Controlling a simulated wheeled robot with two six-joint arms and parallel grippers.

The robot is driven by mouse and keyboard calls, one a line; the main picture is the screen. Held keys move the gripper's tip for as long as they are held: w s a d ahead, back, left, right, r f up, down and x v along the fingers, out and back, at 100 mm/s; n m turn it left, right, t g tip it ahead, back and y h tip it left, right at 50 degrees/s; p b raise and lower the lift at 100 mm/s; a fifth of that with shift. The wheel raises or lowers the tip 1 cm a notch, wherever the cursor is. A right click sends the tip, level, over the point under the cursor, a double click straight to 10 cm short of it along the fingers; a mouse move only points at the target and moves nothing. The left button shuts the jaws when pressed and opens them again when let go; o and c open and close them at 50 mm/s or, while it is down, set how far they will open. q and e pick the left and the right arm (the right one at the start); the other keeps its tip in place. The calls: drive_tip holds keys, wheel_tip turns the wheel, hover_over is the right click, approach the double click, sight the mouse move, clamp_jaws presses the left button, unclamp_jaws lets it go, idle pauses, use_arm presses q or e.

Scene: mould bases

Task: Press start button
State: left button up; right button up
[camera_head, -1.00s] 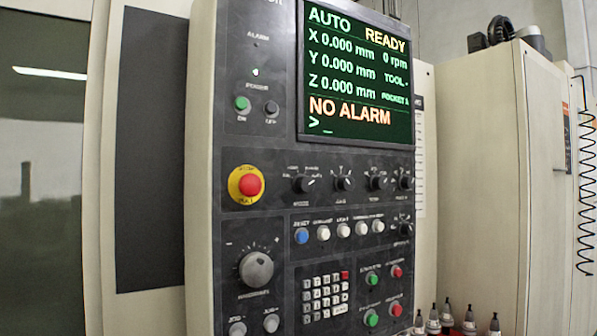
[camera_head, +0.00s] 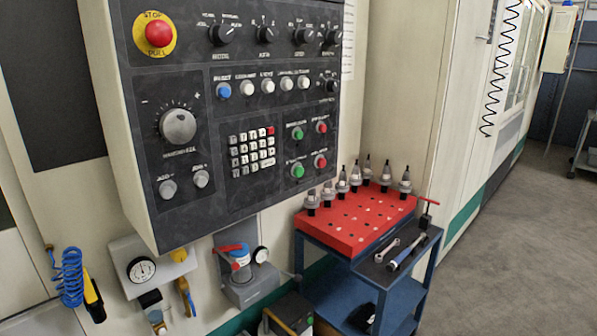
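The machine's control panel (camera_head: 200,115) fills the upper left of the head view. Two green buttons sit right of the keypad, an upper green button (camera_head: 297,133) and a lower green button (camera_head: 297,170). Beside each is a red button, the upper one (camera_head: 321,127) and the lower one (camera_head: 320,161). Their labels are too blurred to read, so I cannot tell which is the start button. A red emergency stop button (camera_head: 159,33) on a yellow ring is at the top left. The screen is out of view. Neither of my grippers shows.
A blue cart (camera_head: 425,285) with a red tool-holder top (camera_head: 355,222) stands below and right of the panel. Several tool holders, a wrench and a red-handled tool are on it. Gauges (camera_head: 142,269) and a coiled blue hose (camera_head: 69,277) are under the panel. Open floor (camera_head: 510,240) lies right.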

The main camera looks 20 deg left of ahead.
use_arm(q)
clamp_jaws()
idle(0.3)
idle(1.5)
